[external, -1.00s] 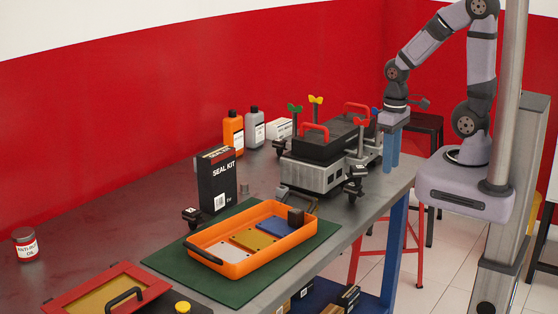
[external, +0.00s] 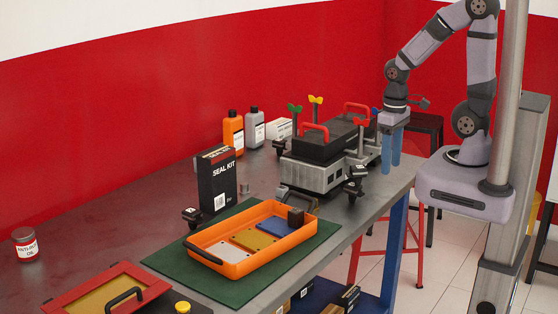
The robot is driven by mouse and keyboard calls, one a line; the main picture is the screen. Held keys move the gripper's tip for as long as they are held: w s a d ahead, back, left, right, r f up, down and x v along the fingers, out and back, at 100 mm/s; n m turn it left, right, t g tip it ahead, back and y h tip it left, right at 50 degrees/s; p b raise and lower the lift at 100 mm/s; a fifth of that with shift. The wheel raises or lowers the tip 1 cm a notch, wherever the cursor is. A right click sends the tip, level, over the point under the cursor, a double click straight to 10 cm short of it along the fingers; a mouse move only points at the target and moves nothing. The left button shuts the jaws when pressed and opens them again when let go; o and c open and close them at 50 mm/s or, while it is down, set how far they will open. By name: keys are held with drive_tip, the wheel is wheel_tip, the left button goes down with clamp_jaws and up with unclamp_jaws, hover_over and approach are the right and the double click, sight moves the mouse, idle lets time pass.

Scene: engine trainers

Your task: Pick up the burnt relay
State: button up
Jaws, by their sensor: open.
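A small dark brown cube (external: 296,216) sits at the far right end of the orange tray (external: 222,266). It may be the burnt relay, but no label shows on it. My gripper (external: 390,163) points down at the right end of the bench, right of the engine block (external: 314,174) and far from the cube. Its two blue fingers are apart with nothing visible between them.
The tray lies on a green mat (external: 180,267) with flat coloured plates inside. A seal kit box (external: 216,180) stands behind it. Small black blocks (external: 191,215) (external: 355,180) are nearby.

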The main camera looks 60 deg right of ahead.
drive_tip(key=w+a+m+g+y, duration=0.1)
drive_tip(key=w+a+m+y, duration=0.1)
drive_tip(key=a+m+y, duration=0.6)
drive_tip(key=w+a+m+g+y, duration=0.15)
drive_tip(key=a+m, duration=0.35)
drive_tip(key=a, duration=0.7)
drive_tip(key=w+a+m+t+y, duration=0.1)
drive_tip(key=w+m, duration=0.1)
drive_tip(key=w+a+r+m+t+y, duration=0.1)
drive_tip(key=w, duration=0.2)
drive_tip(key=w+a+r+m+t+y+b, duration=0.1)
drive_tip(key=w+m, duration=0.1)
drive_tip(key=shift+w+a+m+t+y, duration=0.15)
drive_tip(key=shift+a+m+t+y, duration=0.15)
drive_tip(key=shift+a+y, duration=0.1)
drive_tip(key=w, duration=0.1)
approach(294, 211)
drive_tip(key=shift+w+a+f+m+t, duration=0.1)
drive_tip(key=shift+a+f+m+t, duration=0.1)
drive_tip(key=shift+a, duration=0.55)
drive_tip(key=shift+w+a+f+m+t, duration=0.1)
drive_tip(key=shift+a+f+m, duration=0.1)
drive_tip(key=shift+a, duration=0.6)
drive_tip(key=shift+s+f, duration=0.1)
drive_tip(key=shift+f, duration=0.3)
drive_tip(key=shift+p+x, duration=0.8)
drive_tip(key=shift+x, duration=1.7)
drive_tip(key=shift+r, duration=0.1)
